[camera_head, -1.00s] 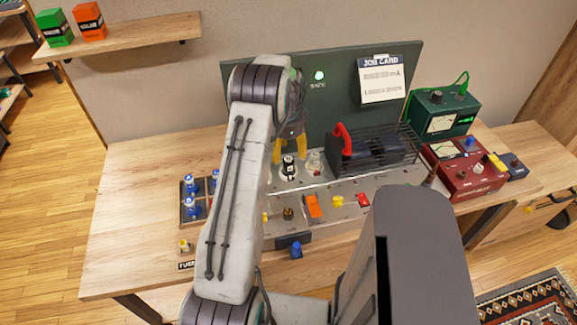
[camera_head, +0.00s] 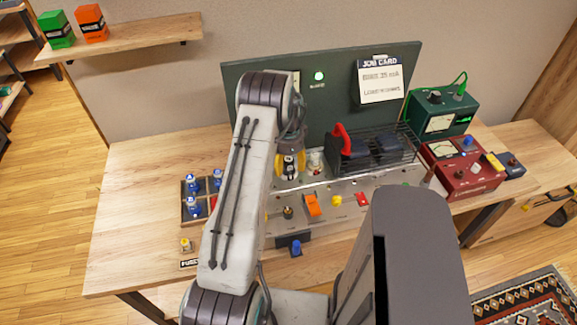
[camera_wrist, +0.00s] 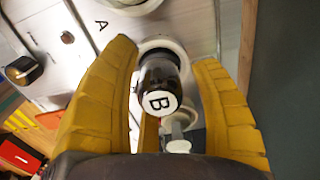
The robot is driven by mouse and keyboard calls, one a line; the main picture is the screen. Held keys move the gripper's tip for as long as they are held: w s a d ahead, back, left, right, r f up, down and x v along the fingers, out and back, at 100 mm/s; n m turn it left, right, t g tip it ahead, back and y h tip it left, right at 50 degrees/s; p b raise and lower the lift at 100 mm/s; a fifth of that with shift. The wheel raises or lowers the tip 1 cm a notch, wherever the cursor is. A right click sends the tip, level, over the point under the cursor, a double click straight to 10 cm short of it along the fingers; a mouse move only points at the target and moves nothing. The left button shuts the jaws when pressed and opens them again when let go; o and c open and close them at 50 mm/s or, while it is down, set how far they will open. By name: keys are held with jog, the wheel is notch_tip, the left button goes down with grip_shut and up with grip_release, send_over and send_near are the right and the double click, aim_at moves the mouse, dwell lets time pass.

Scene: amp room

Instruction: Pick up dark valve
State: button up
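The dark valve (camera_wrist: 157,88), a black-glass tube with a white cap marked B, stands upright in a round socket on the amp's pale top panel. In the head view the dark valve (camera_head: 289,170) shows between my yellow fingers. My gripper (camera_wrist: 165,54) is open, with one finger on each side of the valve. A gap shows at the right finger; at the left finger I cannot tell whether it touches. My gripper (camera_head: 289,158) points down at the socket in the head view. A second, clear valve (camera_head: 316,162) stands just right of it.
A black cage with a red handle (camera_head: 341,139) stands right of the valves. The green board (camera_head: 330,95) rises close behind. A wooden rack of blue-topped valves (camera_head: 187,218) is at left. The red meter box (camera_head: 466,177) is at right. The table's left part is clear.

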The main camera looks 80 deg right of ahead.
jog(key=c, duration=1.1)
